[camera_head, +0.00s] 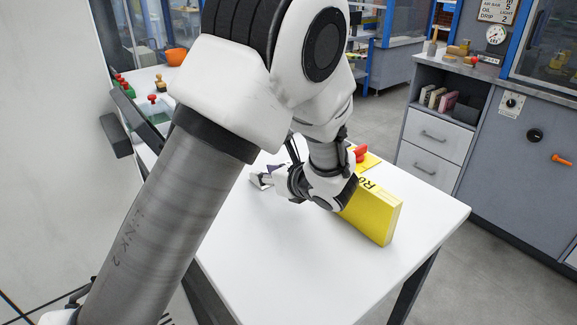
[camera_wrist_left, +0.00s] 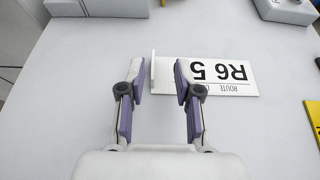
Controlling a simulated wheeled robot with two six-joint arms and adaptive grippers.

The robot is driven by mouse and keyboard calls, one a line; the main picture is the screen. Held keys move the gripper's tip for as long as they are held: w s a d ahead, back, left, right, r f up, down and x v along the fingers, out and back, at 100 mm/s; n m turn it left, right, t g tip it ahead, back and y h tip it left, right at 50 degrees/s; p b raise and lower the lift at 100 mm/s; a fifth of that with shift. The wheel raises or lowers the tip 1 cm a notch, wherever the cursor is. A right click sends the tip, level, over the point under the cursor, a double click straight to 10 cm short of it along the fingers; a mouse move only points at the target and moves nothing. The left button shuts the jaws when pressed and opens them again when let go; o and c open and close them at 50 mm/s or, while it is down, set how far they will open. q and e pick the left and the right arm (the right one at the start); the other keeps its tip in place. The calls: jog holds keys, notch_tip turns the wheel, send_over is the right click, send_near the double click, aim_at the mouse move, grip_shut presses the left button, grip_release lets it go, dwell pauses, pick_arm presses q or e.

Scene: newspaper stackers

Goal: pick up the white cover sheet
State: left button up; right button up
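The white cover sheet (camera_wrist_left: 215,76) lies on the white table in the left wrist view. It has black print reading "R6 5" and "ROUTE", upside down. A thin white raised edge (camera_wrist_left: 153,70) stands at its left end. My left gripper (camera_wrist_left: 158,78) is open. Its two purple-padded fingers are on either side of the raised edge and the sheet's left end, with a gap on the left. In the head view my left gripper (camera_head: 262,180) is low over the table, and I cannot make out the sheet there. My right gripper is not in view.
A yellow block (camera_head: 372,215) with black lettering stands on the white table (camera_head: 290,270), right of my left gripper. A red piece (camera_head: 361,153) shows behind it. Grey boxes (camera_wrist_left: 285,10) line the top of the wrist view. The near table area is clear.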

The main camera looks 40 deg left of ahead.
pick_arm(q)
jog(key=shift+s+a+f, duration=0.2)
jog(key=shift+s+a, duration=0.05)
jog(key=shift+a, duration=0.35)
jog(key=shift+s+a+f, duration=0.2)
jog(key=shift+a, duration=0.4)
jog(key=a, duration=0.1)
jog(key=w+a+f, duration=0.1)
jog(key=a+f, duration=0.1)
jog(key=shift+w+a, duration=0.1)
jog(key=shift+w, duration=0.25)
jog(key=shift+s+r, duration=0.15)
jog(key=shift+s, duration=0.05)
grip_shut()
